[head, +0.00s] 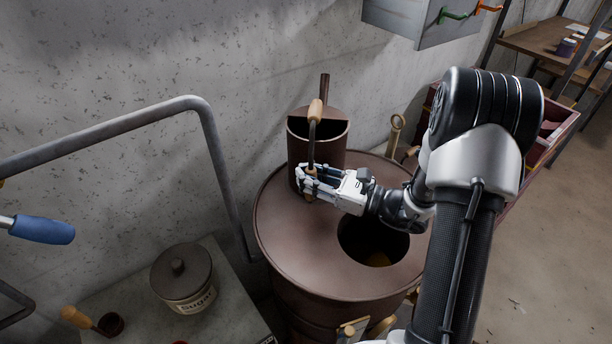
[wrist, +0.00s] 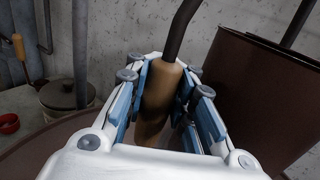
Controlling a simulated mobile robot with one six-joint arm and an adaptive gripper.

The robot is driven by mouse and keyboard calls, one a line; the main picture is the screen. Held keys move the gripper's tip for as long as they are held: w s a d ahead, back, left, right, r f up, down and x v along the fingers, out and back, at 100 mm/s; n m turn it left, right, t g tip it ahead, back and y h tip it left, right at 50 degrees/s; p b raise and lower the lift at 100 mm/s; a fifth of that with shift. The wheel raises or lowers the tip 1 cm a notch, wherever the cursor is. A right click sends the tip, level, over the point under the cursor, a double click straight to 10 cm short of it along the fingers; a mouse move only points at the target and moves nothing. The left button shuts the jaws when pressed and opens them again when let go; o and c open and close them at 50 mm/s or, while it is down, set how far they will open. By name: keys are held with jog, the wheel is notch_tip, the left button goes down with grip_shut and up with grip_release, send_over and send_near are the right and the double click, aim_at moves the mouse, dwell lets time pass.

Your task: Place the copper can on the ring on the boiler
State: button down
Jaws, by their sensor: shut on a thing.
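The copper can (head: 298,152) is a dark brown, open-topped cylinder at the back left of the boiler (head: 290,250) lid. It looks upright. My gripper (head: 308,184) is shut on the can's wooden handle (wrist: 158,105), on the can's near side. The can's wall (wrist: 245,90) fills the right of the wrist view. I cannot tell whether the can's base touches the lid. A round dark opening (head: 375,243) is in the lid at the front right. I cannot make out a separate ring; the can and my arm hide parts of the lid.
A lidded sugar pot (head: 183,285) and a small wooden-handled cup (head: 108,323) are on a surface to the left. A bent metal pipe (head: 205,125) comes down left of the boiler. The concrete wall is close behind the can. A grey cabinet (head: 405,20) hangs above right.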

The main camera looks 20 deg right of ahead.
jog(key=shift+f, duration=0.1)
jog(key=c, duration=1.3)
grip_release()
jog(key=shift+c, duration=0.2)
